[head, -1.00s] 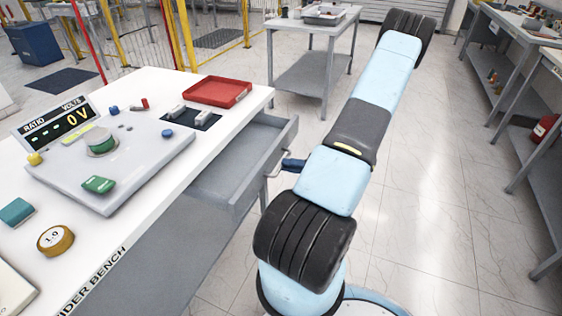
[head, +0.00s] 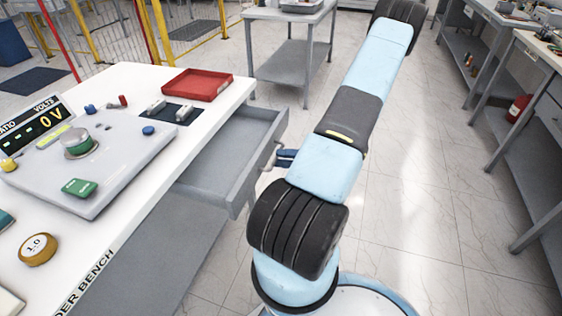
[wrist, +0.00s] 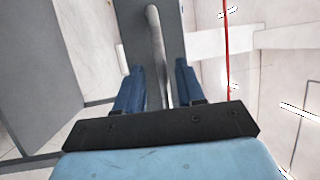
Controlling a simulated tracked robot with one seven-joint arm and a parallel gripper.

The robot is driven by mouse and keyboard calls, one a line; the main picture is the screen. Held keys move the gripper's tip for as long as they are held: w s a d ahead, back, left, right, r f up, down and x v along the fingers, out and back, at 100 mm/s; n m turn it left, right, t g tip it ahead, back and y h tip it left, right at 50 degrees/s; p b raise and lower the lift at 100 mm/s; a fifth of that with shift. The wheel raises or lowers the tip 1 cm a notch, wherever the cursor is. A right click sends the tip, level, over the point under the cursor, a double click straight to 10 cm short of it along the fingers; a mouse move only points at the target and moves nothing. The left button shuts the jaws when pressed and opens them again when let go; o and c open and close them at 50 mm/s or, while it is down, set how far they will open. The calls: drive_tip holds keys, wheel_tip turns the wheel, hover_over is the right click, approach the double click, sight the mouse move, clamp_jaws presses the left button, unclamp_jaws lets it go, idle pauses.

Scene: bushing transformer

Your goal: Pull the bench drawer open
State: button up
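The grey bench drawer (head: 225,165) stands well out from under the white bench top, and its empty inside shows. Its bar handle (head: 268,157) is on the drawer front, facing my arm. My gripper (head: 284,158) is at the handle, partly hidden by my arm in the head view. In the wrist view, the two blue fingers of my gripper (wrist: 158,68) are apart. The handle (wrist: 156,45) runs between them, with a visible gap on each side. The drawer front (wrist: 132,20) lies just beyond the fingertips.
On the bench (head: 125,78) are a red tray (head: 197,84), a grey meter panel (head: 110,170) and a round weight-like piece (head: 38,248). A grey side table (head: 290,60) stands behind. Shelved benches (head: 520,110) line the right. The floor (head: 430,200) between is clear.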

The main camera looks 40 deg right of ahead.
drive_tip(key=shift+d, duration=0.15)
drive_tip(key=v, duration=1.3)
drive_tip(key=shift+s+d, duration=0.2)
drive_tip(key=shift+s, duration=0.1)
drive_tip(key=w+a+r+n+g+h, duration=0.3)
drive_tip(key=w+a+r+g+h, duration=0.15)
drive_tip(key=a+r+g, duration=0.45)
drive_tip(key=w+a+r+n+g+h, duration=0.25)
drive_tip(key=w+a+r+g, duration=0.35)
drive_tip(key=r, duration=0.6)
drive_tip(key=s+a+r+t+h, duration=0.4)
drive_tip(key=a+r, duration=0.4)
drive_tip(key=a, duration=0.1)
drive_tip(key=s+a+r+n+t+h, duration=0.1)
drive_tip(key=s+a+r+t+h, duration=0.3)
drive_tip(key=a+r, duration=0.5)
drive_tip(key=shift+a+r+t+h, duration=0.3)
drive_tip(key=shift+a+r+h, duration=0.05)
drive_tip(key=shift+a+h, duration=0.15)
